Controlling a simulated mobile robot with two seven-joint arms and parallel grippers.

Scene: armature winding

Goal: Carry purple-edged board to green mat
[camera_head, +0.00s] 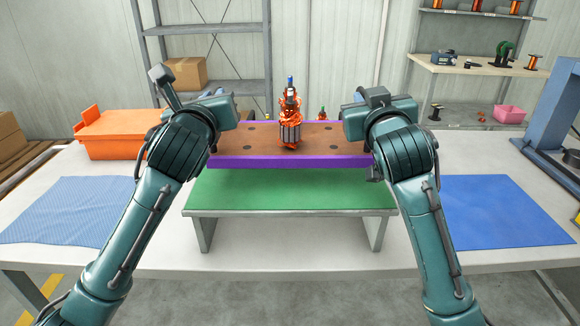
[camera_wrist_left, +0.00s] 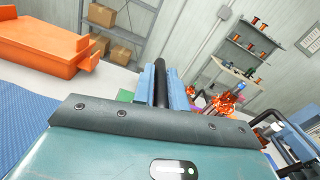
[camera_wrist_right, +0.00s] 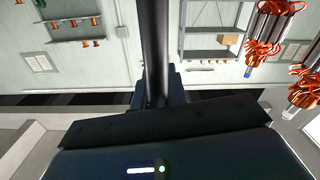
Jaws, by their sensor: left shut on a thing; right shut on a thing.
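The purple-edged board (camera_head: 255,140) is a brown wooden plank with a purple front edge, held level between my two grippers in the head view. An armature with orange windings (camera_head: 290,125) stands upright on it, a little right of the middle. My left gripper (camera_head: 214,135) is shut on the board's left end, and my right gripper (camera_head: 372,140) is shut on its right end; the arms partly hide both. The green mat (camera_head: 290,190) lies on a low raised stand, in front of and below the board in the picture. The armature also shows in the left wrist view (camera_wrist_left: 225,101).
An orange bin (camera_head: 115,140) stands at the left back of the white table. A blue checked cloth (camera_head: 65,210) lies at left and a plain blue mat (camera_head: 500,210) at right. A blue press-like frame (camera_head: 560,115) stands at the far right.

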